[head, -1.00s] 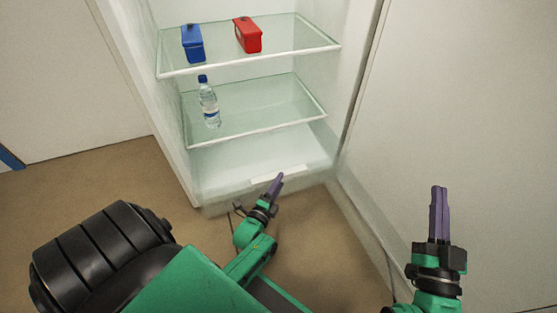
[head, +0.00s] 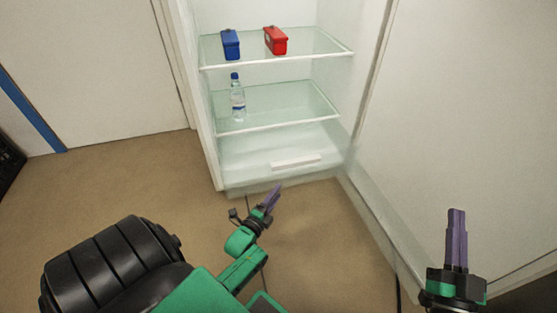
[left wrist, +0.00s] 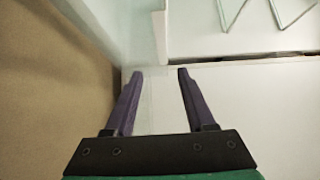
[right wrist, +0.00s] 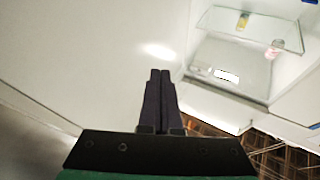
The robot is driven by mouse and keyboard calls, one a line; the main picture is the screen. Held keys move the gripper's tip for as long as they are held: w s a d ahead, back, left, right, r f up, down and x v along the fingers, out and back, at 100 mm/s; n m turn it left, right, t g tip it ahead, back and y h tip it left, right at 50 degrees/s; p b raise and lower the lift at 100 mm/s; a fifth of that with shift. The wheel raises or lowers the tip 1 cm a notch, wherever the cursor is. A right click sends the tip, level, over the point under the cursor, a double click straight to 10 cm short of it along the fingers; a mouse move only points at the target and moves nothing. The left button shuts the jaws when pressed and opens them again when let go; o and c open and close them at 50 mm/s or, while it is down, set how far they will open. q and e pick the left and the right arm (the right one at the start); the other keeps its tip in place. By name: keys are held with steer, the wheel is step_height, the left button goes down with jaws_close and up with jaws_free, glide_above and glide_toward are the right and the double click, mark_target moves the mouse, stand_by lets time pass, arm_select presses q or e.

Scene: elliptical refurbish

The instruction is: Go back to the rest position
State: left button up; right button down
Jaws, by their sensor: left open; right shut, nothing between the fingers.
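My left gripper (head: 272,197) is in front of the open fridge's foot, low over the brown floor in the head view. In the left wrist view its two purple fingers (left wrist: 160,72) are spread apart with nothing between them. My right gripper (head: 457,212) is at the lower right, in front of the white door panel. In the right wrist view its fingers (right wrist: 160,74) are pressed together and hold nothing.
The open fridge (head: 300,165) has glass shelves. A blue box (head: 231,46) and a red box (head: 276,41) stand on the upper shelf, a water bottle (head: 237,100) on the lower one. The white door panel (head: 470,110) is close on the right. Brown floor (head: 130,190) is clear at left.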

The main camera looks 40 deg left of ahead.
steer(key=shift+w+r, duration=0.2)
steer(key=shift+r, duration=0.1)
